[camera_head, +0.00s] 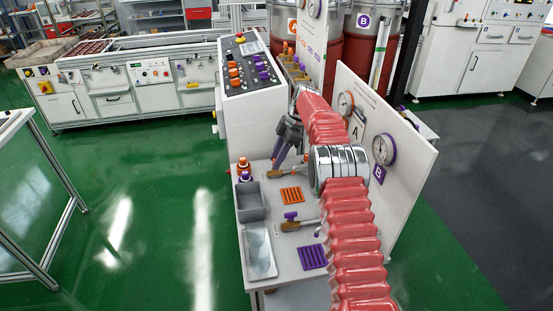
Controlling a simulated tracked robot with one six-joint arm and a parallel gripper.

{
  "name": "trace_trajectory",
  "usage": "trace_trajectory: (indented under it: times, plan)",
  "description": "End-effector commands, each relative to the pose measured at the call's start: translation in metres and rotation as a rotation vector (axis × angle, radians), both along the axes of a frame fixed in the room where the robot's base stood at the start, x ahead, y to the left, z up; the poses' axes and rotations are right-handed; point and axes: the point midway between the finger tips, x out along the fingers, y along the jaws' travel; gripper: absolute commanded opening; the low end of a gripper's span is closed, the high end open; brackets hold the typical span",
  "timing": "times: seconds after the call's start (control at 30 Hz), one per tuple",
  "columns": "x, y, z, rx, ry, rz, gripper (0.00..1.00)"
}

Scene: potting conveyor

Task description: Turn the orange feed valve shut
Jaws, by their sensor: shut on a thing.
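My gripper (279,163) reaches down over the bench from its far side, its dark grey fingers closed at a brass valve fitting (274,174) behind the orange grate. This fitting is in the place of the orange feed valve; its handle is hidden between and behind the fingers, so its angle cannot be read. A second brass valve with a purple handle (290,215) stands nearer on the bench, clear of the gripper. An orange grate (291,194) and a purple grate (313,256) lie flat on the white bench top.
A grey bin (250,213) and a shallow metal tray (260,253) occupy the bench's left edge. Small bottles (243,166) stand behind the bin. A white panel with gauges (384,149) rises at the right. A button console (249,68) stands behind.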

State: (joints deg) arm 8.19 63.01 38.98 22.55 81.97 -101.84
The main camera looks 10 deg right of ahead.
Motion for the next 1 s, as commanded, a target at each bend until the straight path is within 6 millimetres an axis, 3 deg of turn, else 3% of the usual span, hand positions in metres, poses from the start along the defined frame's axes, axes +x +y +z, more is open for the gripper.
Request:
trace_trajectory:
  times: [0.4,0.43,0.6,0.7,1.0]
  plan:
    - [0.0009,-0.0022,0.0001,-0.003,-0.003,0.004,0.1]
    - [0.0009,-0.0022,0.0001,-0.003,-0.003,0.003,0.33]
    - [0.0007,-0.0015,0.0001,-0.002,-0.002,0.005,0.45]
    - [0.0005,-0.0011,0.0001,-0.002,-0.002,0.005,0.51]
    - [0.0007,-0.0016,0.0024,-0.001,-0.002,0.005,0.51]
